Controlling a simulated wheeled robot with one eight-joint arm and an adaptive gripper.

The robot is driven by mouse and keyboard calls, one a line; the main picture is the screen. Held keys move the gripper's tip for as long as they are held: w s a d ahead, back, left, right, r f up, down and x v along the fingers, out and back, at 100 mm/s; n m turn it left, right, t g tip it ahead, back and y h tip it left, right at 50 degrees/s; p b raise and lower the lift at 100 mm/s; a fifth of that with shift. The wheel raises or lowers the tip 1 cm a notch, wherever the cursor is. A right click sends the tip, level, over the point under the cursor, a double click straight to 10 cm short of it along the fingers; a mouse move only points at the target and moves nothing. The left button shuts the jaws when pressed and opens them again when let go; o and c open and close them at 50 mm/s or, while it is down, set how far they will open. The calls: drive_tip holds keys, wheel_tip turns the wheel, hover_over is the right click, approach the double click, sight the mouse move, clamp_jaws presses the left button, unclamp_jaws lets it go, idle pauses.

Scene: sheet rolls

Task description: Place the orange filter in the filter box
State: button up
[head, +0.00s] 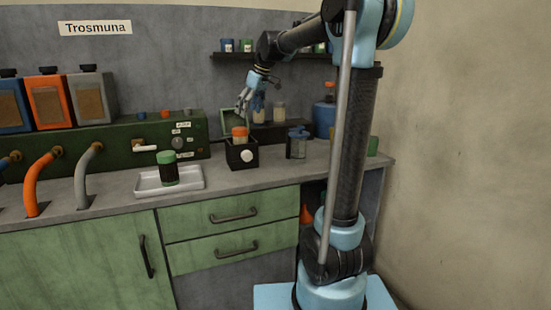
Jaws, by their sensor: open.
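The filter with the orange cap (240,134) stands upright in the dark open-topped filter box (233,158), which has a white round mark on its front. The filter's upper part shows above the rim and its lower part is hidden inside. My gripper (240,110) is open and empty, a little above the orange cap and apart from it. A greenish raised panel, perhaps the box's lid, shows behind the gripper.
A green-capped dark filter (167,168) stands in a white tray (197,184) to the left. A dark lidded jar (297,144) stands right of the box. A green control panel (120,142) and hoses are at the left. A shelf (275,56) hangs above.

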drive_tip(key=s+d+f+m+h, duration=0.1)
drive_tip(key=s+d+f+m, duration=0.1)
drive_tip(key=s+d+f, duration=0.35)
drive_tip(key=s+d+f+m, duration=0.2)
drive_tip(key=s+d, duration=0.1)
drive_tip(key=s, duration=0.5)
drive_tip(key=s+d+f+m+h, duration=0.1)
drive_tip(key=s+d+f, duration=0.3)
drive_tip(key=s, duration=0.3)
drive_tip(key=s+d+f+m, duration=0.3)
drive_tip(key=s+f, duration=0.6)
drive_tip(key=s+d+f+m+h, duration=0.1)
drive_tip(key=s+d+f, duration=0.3)
drive_tip(key=s+f, duration=0.4)
drive_tip(key=shift+s+d+f+m+h, duration=0.2)
drive_tip(key=shift+s+f+m+h, duration=0.15)
drive_tip(key=shift+m, duration=0.55)
drive_tip(key=shift+w+f, duration=0.2)
drive_tip(key=shift+w, duration=0.3)
